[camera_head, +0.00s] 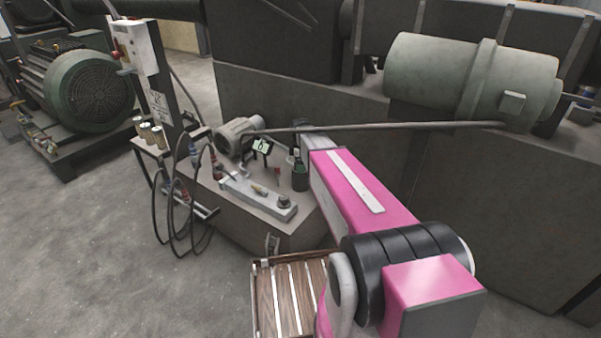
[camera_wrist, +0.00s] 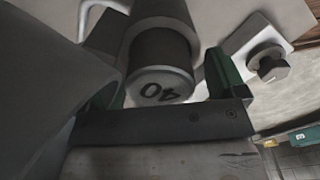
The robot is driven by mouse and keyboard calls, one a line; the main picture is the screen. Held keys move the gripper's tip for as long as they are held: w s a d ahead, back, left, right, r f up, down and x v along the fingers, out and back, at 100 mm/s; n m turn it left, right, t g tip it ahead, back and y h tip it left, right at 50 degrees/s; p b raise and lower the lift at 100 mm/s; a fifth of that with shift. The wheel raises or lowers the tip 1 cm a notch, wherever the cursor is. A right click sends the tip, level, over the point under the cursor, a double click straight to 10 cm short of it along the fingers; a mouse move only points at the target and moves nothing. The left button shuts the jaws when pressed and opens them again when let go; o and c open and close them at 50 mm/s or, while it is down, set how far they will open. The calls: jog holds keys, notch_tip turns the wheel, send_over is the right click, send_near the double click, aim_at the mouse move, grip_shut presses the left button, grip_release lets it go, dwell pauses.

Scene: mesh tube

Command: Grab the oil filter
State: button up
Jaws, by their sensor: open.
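In the wrist view, a grey cylinder with a dark band and a pale end face marked 40 (camera_wrist: 160,84) lies in the gap between the fingers of my gripper (camera_wrist: 163,74). It looks like the oil filter, but I cannot be sure. The green fingers stand apart, one on each side, with room beside the cylinder; I see no grip on it. The left finger is partly hidden by a grey rounded shape. In the head view, my pink arm reaches to the back right of the workbench (camera_head: 238,213). A dark green shape (camera_head: 300,178) shows beside the arm's end; its detail is unclear.
A pale metal block (camera_head: 255,196) with a knob lies on the bench, near the arm's end. A small motor (camera_head: 238,135) sits at the bench's back. A long rod (camera_head: 380,127) crosses above. Several cans (camera_head: 147,130) and hanging cables are left. Open floor lies front left.

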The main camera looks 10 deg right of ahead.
jog(key=shift+f, duration=0.15)
jog(key=c, duration=1.1)
jog(key=shift+c, duration=0.2)
